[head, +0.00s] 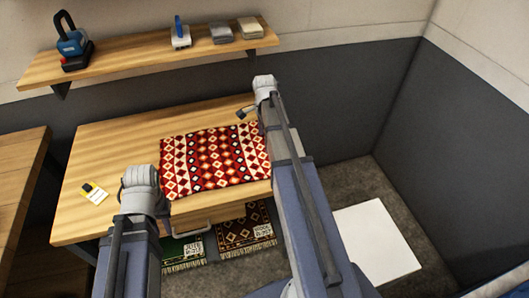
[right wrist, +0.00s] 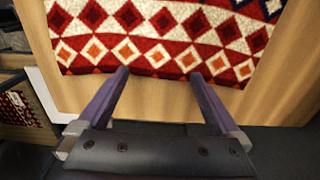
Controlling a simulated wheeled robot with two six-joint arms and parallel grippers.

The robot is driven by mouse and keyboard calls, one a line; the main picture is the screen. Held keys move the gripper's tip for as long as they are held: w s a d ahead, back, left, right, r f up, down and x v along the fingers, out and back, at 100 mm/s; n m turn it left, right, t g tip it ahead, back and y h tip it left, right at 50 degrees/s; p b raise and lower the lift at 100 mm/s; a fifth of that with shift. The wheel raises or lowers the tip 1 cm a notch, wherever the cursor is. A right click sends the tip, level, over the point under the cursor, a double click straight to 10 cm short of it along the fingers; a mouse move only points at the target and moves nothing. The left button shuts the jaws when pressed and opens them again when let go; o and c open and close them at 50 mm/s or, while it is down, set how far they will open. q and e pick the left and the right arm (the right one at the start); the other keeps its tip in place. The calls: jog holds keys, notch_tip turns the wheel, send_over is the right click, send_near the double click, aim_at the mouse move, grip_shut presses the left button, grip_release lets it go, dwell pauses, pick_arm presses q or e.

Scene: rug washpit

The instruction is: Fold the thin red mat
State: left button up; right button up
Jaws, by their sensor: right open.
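The thin red mat (head: 208,160), patterned with white, black and orange diamonds, lies flat on the wooden table (head: 100,150). My right arm covers part of its right side. In the right wrist view the mat (right wrist: 150,22) fills the top, with one edge by the fingertips. My right gripper (right wrist: 158,74) is open, its two fingers apart at that edge with nothing seen between them. My left gripper (head: 140,190) is left of the mat's near left corner in the head view; its fingers are hidden, so its opening does not show.
A yellow and white item (head: 93,192) lies at the table's left. Folded rugs with labels (head: 245,230) sit below the table. A wall shelf (head: 140,62) holds a blue tool and small items. A white panel (head: 375,243) lies on the floor at right.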

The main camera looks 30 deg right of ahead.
jog(key=shift+f+b, duration=0.4)
jog(key=shift+f, duration=0.45)
pick_arm(q)
jog(key=shift+f, duration=0.75)
pick_arm(e)
jog(key=shift+r, duration=0.1)
jog(key=shift+c, duration=0.9)
